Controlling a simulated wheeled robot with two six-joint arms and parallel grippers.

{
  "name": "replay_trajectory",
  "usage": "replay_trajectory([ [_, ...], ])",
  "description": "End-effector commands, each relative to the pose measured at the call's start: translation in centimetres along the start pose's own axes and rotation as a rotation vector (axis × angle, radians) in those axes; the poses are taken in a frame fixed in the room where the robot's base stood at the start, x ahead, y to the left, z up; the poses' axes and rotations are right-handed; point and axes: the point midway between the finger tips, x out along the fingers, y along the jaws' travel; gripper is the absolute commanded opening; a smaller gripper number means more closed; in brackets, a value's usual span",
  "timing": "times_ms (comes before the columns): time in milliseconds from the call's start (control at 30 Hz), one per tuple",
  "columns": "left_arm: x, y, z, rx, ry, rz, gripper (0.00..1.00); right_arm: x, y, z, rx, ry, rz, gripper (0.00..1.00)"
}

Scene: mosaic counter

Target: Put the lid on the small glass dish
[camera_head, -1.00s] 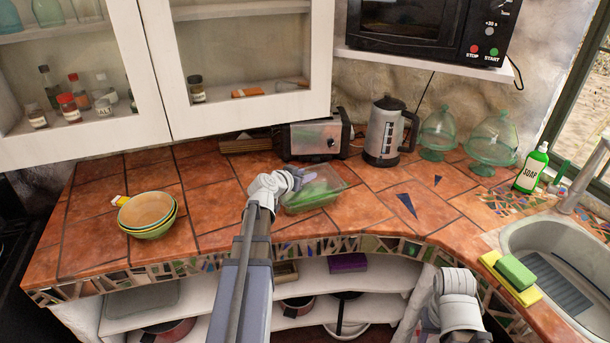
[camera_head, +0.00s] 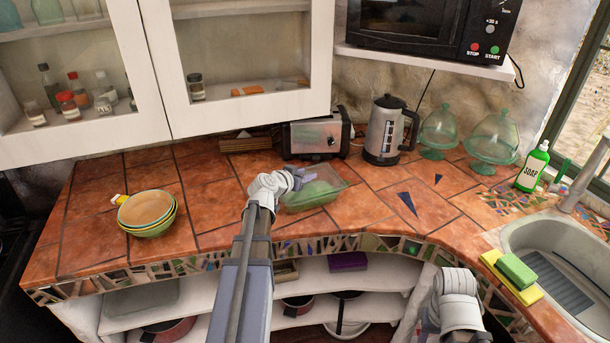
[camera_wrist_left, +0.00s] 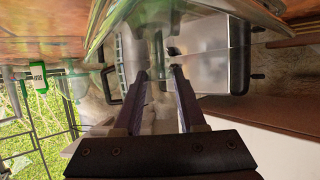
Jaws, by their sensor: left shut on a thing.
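A clear, green-tinted glass dish (camera_head: 337,197) with slanted sides sits on the tiles near the counter's front edge. My left gripper (camera_head: 299,179) is over its back left part. In the left wrist view my left gripper (camera_wrist_left: 160,74) is shut on a green glass piece like a handle (camera_wrist_left: 158,50), which I take to be the lid's. Wide clear glass spreads from it along the top of that view. A rounded green shape shows within the dish's outline; I cannot tell whether the lid touches the rim. My right gripper is not seen.
A toaster (camera_head: 313,139) stands close behind the dish, with a kettle (camera_head: 385,132) right of it. Two domed glass stands (camera_head: 439,136) (camera_head: 492,141) are farther right. Stacked bowls (camera_head: 148,214) sit at left. The tiles between bowls and dish are clear.

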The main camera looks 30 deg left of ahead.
Motion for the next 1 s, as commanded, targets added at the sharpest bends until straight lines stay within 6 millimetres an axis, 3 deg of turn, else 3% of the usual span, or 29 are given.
replay_trajectory([
  [1000, 0.33, 0.00, 0.78, -0.001, 0.001, 0.000, 0.00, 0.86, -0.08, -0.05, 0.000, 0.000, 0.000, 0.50],
])
